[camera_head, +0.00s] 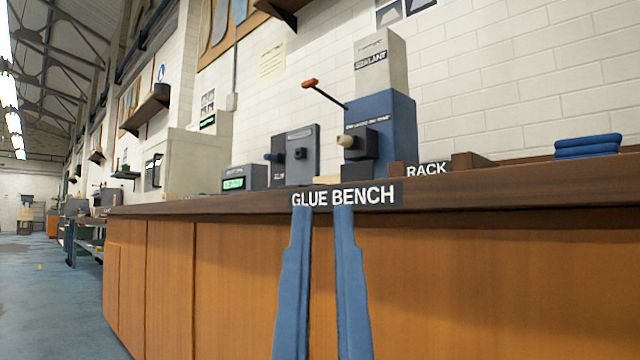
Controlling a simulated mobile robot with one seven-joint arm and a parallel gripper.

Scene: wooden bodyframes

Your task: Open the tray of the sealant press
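The sealant press (396,130) stands on the glue bench right of centre. It has a blue body and a grey top marked SEALANT. A thin lever (328,97) with an orange grip sticks out to the left. A dark block with a cream knob (345,141) is on its front-left side. I cannot clearly tell which part is the tray, or whether it is open. My gripper (324,207) shows as two blue fingers rising from the bottom edge. They are apart, with nothing visible between them, in front of and below the press.
The glue bench (240,209) has a dark top edge and wooden front panels. A grey machine (296,155) and a small box with a green display (243,178) stand left of the press. The rack (473,161) and folded blue cloths (587,146) are right. Open floor (60,310) lies left.

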